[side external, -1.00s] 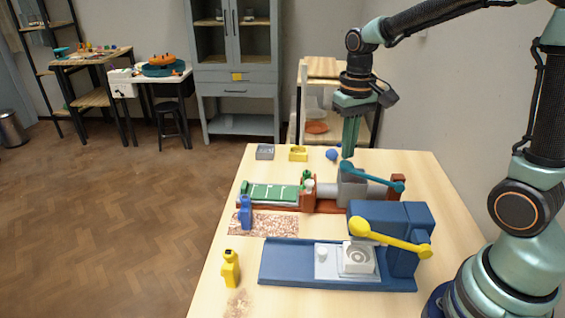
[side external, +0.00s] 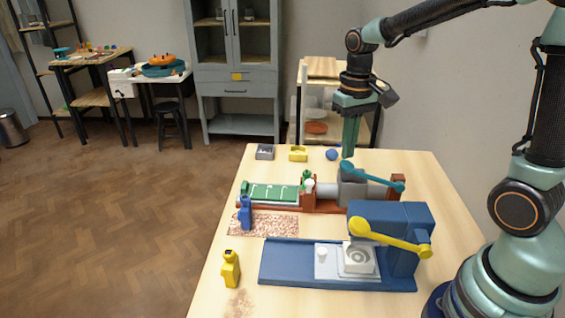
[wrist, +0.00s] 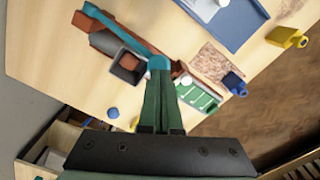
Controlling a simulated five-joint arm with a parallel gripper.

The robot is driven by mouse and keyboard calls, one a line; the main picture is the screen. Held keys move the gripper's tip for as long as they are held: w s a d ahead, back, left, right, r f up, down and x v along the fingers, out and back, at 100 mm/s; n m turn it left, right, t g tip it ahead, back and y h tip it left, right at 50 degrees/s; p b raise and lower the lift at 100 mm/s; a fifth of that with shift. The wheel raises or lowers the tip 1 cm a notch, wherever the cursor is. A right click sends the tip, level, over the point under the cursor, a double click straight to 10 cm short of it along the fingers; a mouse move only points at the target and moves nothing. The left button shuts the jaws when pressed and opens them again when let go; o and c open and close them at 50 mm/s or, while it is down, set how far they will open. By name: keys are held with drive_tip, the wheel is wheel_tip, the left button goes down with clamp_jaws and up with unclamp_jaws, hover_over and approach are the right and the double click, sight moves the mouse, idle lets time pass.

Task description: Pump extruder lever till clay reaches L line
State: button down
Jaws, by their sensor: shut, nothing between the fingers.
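The extruder has a red-brown base (side external: 329,207), a grey hopper block (side external: 352,191) and a grey barrel. Its teal lever (side external: 375,177) slopes from a knob near my fingers down to a pivot on the right; it also shows in the wrist view (wrist: 113,33). A green bed (side external: 270,194) with white cross lines lies at the left end; the L mark and the clay front cannot be made out. My gripper (side external: 347,156) is shut and empty, pointing down at the lever's knob end. In the wrist view, the fingertips overlap the knob (wrist: 158,62); contact cannot be told.
A blue press (side external: 405,225) with a yellow lever stands in front. A blue bottle (side external: 245,212) and a yellow bottle (side external: 230,268) stand at left. A grey box (side external: 265,152), a yellow block (side external: 298,153) and a blue ball (side external: 332,154) sit along the back edge.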

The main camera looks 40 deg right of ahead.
sight(347, 163)
drive_tip(key=shift+f, duration=0.15)
drive_tip(key=shift+f, duration=4.7)
drive_tip(key=shift+r, duration=4.85)
drive_tip(key=shift+f, duration=0.1)
